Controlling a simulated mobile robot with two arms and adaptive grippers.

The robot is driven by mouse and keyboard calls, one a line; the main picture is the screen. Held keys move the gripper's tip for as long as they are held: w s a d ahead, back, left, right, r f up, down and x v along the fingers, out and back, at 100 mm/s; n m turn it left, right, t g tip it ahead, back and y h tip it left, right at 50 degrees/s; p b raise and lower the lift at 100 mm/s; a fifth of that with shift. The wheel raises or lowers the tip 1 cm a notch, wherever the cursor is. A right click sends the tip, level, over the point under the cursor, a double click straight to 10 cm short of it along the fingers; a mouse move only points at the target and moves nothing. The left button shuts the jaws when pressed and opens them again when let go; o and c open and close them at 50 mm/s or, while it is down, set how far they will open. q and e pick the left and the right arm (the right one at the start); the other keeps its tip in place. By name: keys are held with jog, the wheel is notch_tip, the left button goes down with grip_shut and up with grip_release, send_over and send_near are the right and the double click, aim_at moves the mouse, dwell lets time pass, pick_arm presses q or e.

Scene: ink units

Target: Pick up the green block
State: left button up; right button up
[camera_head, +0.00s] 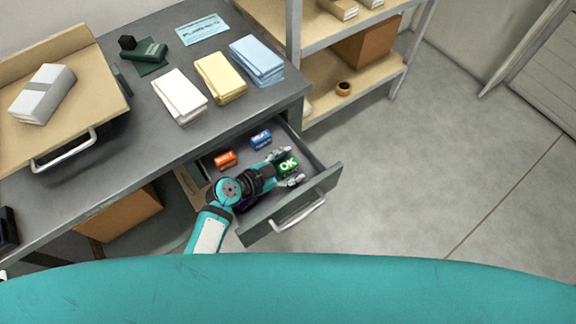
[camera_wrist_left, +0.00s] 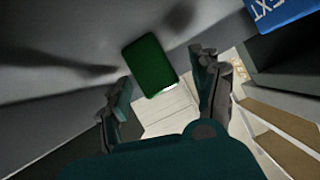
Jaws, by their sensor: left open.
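The green block (camera_head: 288,164) with white "OK" lettering is in the open drawer (camera_head: 260,229), toward its right side. My left gripper (camera_head: 291,175) reaches into the drawer from the left, with its fingers open beside the green block. In the left wrist view the green block (camera_wrist_left: 147,65) shows its plain dark green side just ahead of the gap between the two spread fingers of my left gripper (camera_wrist_left: 160,82). The block is not clamped. Whether a finger touches it I cannot tell. My right gripper is not in view.
An orange block (camera_head: 225,160) and a blue block (camera_head: 261,140) lie deeper in the drawer; the blue block (camera_wrist_left: 282,10) also shows in the wrist view. The drawer walls are close around my gripper. Paper stacks (camera_head: 220,78) sit on the desk above.

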pick_arm(q)
grip_shut()
dwell(0.3)
